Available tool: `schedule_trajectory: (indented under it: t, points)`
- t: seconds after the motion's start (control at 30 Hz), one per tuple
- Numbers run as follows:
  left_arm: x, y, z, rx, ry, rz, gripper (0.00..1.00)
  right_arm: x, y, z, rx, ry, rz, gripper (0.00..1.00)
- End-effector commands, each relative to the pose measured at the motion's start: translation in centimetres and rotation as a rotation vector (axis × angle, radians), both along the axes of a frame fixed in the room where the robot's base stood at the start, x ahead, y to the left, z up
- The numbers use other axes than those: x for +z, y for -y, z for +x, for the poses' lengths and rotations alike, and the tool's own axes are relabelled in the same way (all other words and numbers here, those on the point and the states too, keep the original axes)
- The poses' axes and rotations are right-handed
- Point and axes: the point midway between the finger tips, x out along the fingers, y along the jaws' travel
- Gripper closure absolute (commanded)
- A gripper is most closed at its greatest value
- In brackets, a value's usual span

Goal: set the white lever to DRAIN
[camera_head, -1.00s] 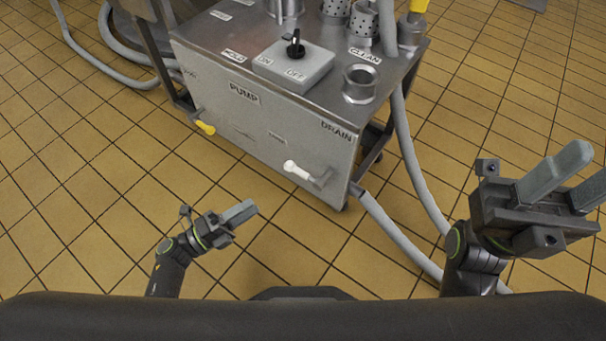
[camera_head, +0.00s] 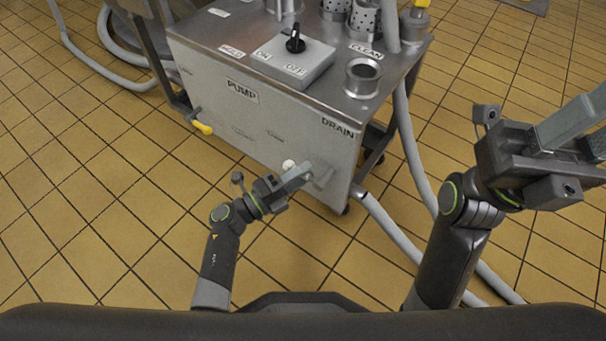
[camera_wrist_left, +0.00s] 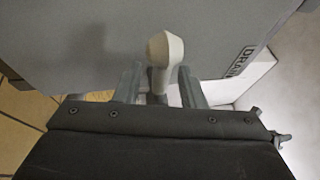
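The white lever (camera_head: 289,164) is on the front panel of the steel pump cart (camera_head: 250,115), below the DRAIN label (camera_head: 338,128). In the head view my left gripper (camera_head: 296,176) is in front of it and hides most of its length. In the left wrist view the lever's white knob (camera_wrist_left: 165,48) stands between the two fingers of my left gripper (camera_wrist_left: 157,82), which are apart with a gap on each side. The DRAIN label also shows there (camera_wrist_left: 241,62). My right gripper (camera_head: 570,132) is raised at the right, empty, with its fingers apart.
A yellow-handled valve (camera_head: 203,128) sticks out at the panel's left. A black ON/OFF switch (camera_head: 295,42) is on the cart's top. Grey hoses (camera_head: 408,150) run down the cart's right side to the floor. The tiled floor in front is clear.

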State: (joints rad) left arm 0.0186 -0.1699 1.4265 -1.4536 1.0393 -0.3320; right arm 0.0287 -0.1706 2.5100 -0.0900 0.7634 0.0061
Motion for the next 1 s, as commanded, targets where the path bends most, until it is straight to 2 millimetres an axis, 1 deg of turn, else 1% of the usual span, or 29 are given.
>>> schedule_trajectory:
  t: [0.13, 0.4, 0.47, 0.6, 0.7, 1.0]
  points:
    - [0.06, 0.4, 0.23, 0.0, 0.0, 0.0, 0.64, 0.24, -0.03, 0.12, 0.009, 0.008, 0.005, 0.63]
    - [0.11, 0.44, 0.27, 0.0, -0.001, 0.001, 0.64, 0.3, -0.03, 0.15, 0.011, 0.01, 0.005, 0.63]
    - [0.1, 0.44, 0.26, 0.0, 0.0, 0.001, 0.7, 0.3, -0.03, 0.15, 0.011, 0.01, 0.005, 0.63]
    - [0.1, 0.43, 0.26, 0.0, 0.001, 0.001, 0.88, 0.3, -0.03, 0.15, 0.01, 0.009, 0.005, 0.63]
    - [0.09, 0.43, 0.26, 0.0, 0.0, 0.0, 1.0, 0.3, -0.03, 0.15, 0.01, 0.009, 0.005, 0.63]
    - [0.1, 0.35, 0.25, 0.0, 0.001, 0.003, 1.0, 0.32, -0.03, 0.13, 0.01, 0.01, 0.005, 0.63]
